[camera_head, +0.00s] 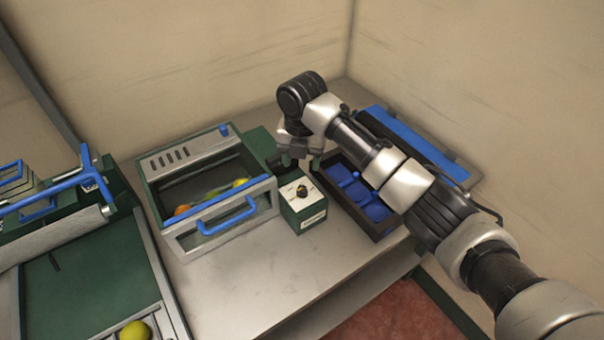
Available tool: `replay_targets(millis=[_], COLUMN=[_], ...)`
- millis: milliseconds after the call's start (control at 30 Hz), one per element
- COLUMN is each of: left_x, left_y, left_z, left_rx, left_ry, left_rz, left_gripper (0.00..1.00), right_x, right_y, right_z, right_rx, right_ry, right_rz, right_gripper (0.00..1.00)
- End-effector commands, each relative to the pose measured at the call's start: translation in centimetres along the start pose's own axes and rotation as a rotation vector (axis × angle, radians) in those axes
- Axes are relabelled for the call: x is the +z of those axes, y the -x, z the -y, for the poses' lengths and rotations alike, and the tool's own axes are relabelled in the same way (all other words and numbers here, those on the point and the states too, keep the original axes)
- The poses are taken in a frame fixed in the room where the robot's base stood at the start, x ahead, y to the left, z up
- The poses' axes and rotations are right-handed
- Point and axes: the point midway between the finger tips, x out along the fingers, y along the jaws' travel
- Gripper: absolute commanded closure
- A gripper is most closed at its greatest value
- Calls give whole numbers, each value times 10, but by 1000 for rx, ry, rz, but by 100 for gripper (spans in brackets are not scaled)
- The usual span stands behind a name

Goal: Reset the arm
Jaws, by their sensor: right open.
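My right arm comes in from the lower right and reaches over the table. My right gripper (301,160) points down with its fingers apart, above and behind a small box with a black knob (303,210). Its jaws look empty. The fingertips are near the left edge of a dark bin with blue compartments (370,228); I cannot tell whether they touch anything. My left gripper is not in view.
A grey and green machine (163,167) with a blue handle holds several fruits. A green tray (75,285) with a yellow-green fruit (135,330) lies at the left. The table front (260,270) is clear. Walls stand behind and to the right.

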Motion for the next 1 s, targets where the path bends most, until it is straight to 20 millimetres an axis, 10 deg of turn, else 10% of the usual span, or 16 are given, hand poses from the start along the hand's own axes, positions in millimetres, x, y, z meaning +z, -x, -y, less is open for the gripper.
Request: replay_targets(millis=[667,1000], left_x=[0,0], left_y=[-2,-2], left_z=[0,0], left_rx=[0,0], left_ry=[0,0], left_rz=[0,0], left_gripper=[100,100], right_x=[-2,-63], right_y=[9,-58], right_z=[0,6], right_rx=[3,154], right_ry=[-6,-435], right_rz=[-2,-66], right_gripper=[44,44])
